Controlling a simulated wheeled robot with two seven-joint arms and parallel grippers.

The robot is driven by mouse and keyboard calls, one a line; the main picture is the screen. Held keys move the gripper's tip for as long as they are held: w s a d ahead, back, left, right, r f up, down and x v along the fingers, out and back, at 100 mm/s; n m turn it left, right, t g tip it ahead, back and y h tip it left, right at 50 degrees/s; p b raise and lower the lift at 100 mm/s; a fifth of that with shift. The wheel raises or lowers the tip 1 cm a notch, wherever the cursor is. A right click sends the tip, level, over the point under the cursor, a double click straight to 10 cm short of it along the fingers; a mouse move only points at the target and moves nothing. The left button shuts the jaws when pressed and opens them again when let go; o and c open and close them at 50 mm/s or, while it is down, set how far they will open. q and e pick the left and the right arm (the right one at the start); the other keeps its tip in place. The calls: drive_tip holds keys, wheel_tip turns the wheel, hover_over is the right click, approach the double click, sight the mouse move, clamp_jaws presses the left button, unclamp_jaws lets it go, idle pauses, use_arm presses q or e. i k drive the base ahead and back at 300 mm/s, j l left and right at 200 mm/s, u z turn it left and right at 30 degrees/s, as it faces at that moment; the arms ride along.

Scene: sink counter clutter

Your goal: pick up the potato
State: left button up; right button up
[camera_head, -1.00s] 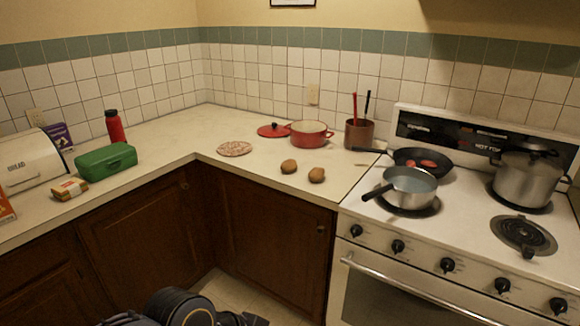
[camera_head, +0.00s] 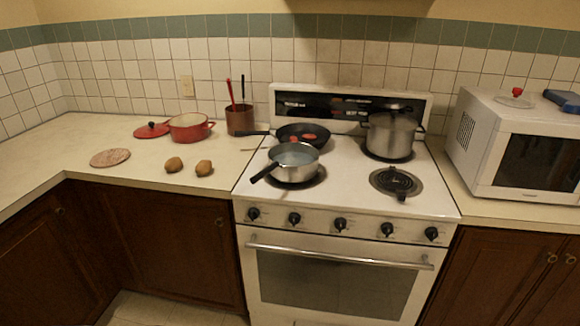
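Two brown potatoes lie on the counter left of the stove in the head view. The left potato (camera_head: 173,164) and the right potato (camera_head: 204,168) are a short gap apart, near the counter's front edge. Neither of my grippers is in view, so nothing shows near the potatoes.
A red pot (camera_head: 190,128), its red lid (camera_head: 152,130), a brown utensil crock (camera_head: 240,120) and a round patterned trivet (camera_head: 110,158) surround the potatoes. The stove (camera_head: 345,190) holds a saucepan (camera_head: 294,162), a skillet (camera_head: 302,135) and a stockpot (camera_head: 391,137). A microwave (camera_head: 520,150) stands right.

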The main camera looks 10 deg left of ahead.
sight(174, 164)
drive_tip(key=i+j, duration=0.2)
drive_tip(key=i+j+z, duration=0.1)
drive_tip(key=j, duration=0.3)
drive_tip(key=i+j, duration=0.25)
drive_tip(key=i+j+z, duration=0.1)
drive_tip(key=j, duration=0.3)
drive_tip(key=i+j+z, duration=0.1)
drive_tip(key=i+j, duration=0.25)
drive_tip(key=j, duration=0.35)
drive_tip(key=i+j+z, duration=0.1)
drive_tip(key=j, duration=0.25)
drive_tip(key=i+j, duration=0.2)
drive_tip(key=j, duration=0.15)
